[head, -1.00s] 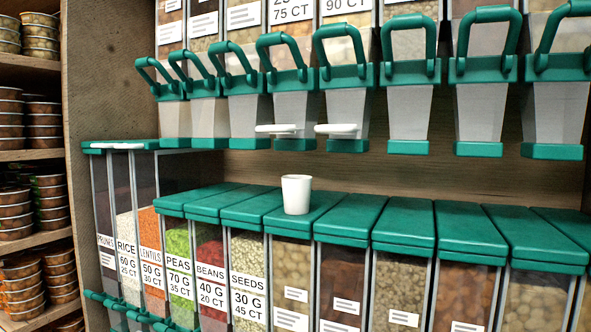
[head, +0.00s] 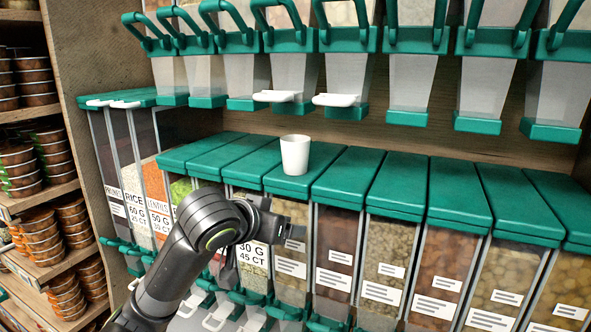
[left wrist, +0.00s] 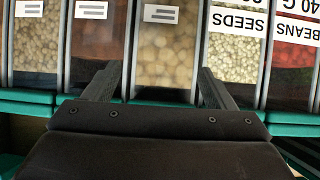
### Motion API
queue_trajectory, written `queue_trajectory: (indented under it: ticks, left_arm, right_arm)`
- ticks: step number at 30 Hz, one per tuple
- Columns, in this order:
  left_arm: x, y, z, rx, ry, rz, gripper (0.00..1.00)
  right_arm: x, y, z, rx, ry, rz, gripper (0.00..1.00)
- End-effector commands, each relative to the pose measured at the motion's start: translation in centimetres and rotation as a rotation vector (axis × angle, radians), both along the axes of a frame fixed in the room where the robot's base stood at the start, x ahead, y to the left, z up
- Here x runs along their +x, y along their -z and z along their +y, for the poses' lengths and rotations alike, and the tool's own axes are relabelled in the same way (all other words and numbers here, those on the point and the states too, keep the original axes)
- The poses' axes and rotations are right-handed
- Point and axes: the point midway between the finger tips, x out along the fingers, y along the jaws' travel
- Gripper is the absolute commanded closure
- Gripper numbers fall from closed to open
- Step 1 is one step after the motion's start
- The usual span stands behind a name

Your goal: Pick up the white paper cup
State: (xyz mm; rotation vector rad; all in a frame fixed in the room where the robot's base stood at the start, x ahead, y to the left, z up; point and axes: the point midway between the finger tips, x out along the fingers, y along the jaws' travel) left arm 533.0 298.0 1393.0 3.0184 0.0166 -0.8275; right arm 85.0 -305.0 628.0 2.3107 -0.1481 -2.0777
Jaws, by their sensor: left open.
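The white paper cup (head: 295,156) stands upright on a green bin lid (head: 284,180) in the middle of the head view. My left gripper (head: 292,226) is below and in front of that lid, by the bin fronts, apart from the cup. The left wrist view shows its two fingers (left wrist: 157,80) spread apart with nothing between them; bin fronts lie beyond. The cup is not in the left wrist view. My right gripper is in neither view.
Upper dispensers with green handles (head: 343,40) hang above the cup. White levers (head: 335,100) jut out just over it. Clear food bins with green lids (head: 461,190) run along the lower row. Stacked cans (head: 40,235) fill the left shelves. Space around the cup on the lids is free.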

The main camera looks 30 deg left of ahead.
Motion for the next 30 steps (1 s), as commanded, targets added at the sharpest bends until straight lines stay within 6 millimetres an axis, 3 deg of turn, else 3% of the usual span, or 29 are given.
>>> queue_trajectory:
  ticks: [1, 6, 9, 12, 17, 30]
  left_arm:
    - [-0.3, -3.7, -0.1, 0.010, -0.002, -0.051, 0.22]
    - [-2.2, -11.5, -0.2, 0.016, -0.021, -0.158, 0.22]
    - [-3.4, -14.4, -0.1, 0.018, -0.033, -0.199, 0.22]
    - [-4.1, -15.9, -0.1, 0.017, -0.041, -0.224, 0.22]
    - [-4.1, -16.2, -0.1, 0.014, -0.046, -0.235, 0.22]
    - [-0.7, -14.9, 0.1, 0.013, -0.044, -0.235, 0.22]
  right_arm:
    - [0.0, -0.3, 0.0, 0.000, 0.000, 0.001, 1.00]
    - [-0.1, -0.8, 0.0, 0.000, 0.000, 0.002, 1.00]
    - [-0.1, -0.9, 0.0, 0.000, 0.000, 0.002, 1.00]
    - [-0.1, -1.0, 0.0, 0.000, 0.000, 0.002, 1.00]
    - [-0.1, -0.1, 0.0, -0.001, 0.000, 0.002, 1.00]
    - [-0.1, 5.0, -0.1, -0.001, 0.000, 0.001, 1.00]
